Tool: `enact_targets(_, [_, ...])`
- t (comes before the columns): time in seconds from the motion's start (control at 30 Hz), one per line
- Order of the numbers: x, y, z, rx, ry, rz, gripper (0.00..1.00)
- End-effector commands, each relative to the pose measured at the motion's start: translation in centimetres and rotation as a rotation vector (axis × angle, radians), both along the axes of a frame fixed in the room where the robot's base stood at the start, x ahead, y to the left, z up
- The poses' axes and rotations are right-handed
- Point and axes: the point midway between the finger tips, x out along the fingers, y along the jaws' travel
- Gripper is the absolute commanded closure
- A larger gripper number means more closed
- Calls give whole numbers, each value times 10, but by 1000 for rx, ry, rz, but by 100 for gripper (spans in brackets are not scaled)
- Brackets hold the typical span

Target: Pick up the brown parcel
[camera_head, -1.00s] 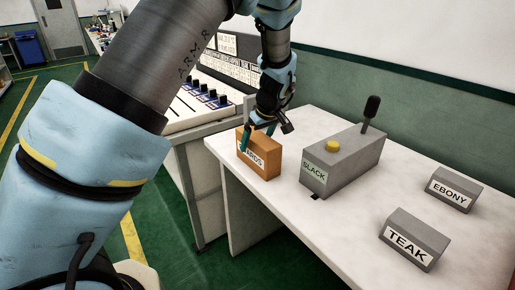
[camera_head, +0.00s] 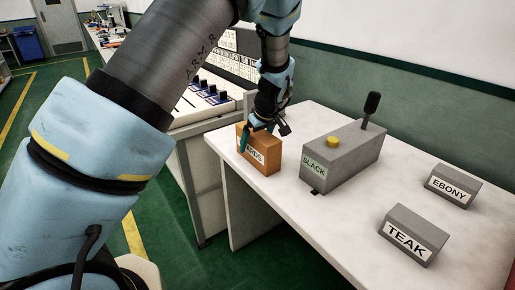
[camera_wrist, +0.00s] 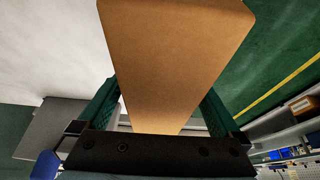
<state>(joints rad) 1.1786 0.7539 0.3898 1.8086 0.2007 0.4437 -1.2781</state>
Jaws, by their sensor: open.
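The brown parcel (camera_head: 263,158) stands upright near the left edge of the white table, with a white label on its front that is partly covered by a finger. My gripper (camera_head: 257,134) is over the parcel from above, with a teal finger in front of its label side. In the wrist view the parcel (camera_wrist: 175,55) runs between the two teal fingers of my gripper (camera_wrist: 162,100), one on each side. The jaws are open; I cannot tell whether either finger touches the parcel.
A grey box labelled SLACK (camera_head: 340,160), with a yellow button and black lever, stands right of the parcel. Grey TEAK (camera_head: 413,234) and EBONY (camera_head: 450,186) signs stand farther right. A control console (camera_head: 205,105) is behind, left of the white table (camera_head: 300,215).

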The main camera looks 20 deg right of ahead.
Motion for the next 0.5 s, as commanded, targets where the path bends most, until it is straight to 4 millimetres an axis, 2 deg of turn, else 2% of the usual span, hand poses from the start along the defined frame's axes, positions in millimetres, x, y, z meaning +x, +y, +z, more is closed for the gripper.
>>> enact_targets(0.2, [0,0,0,0,0,0,0])
enact_targets(0.5, [0,0,0,0,0,0,33])
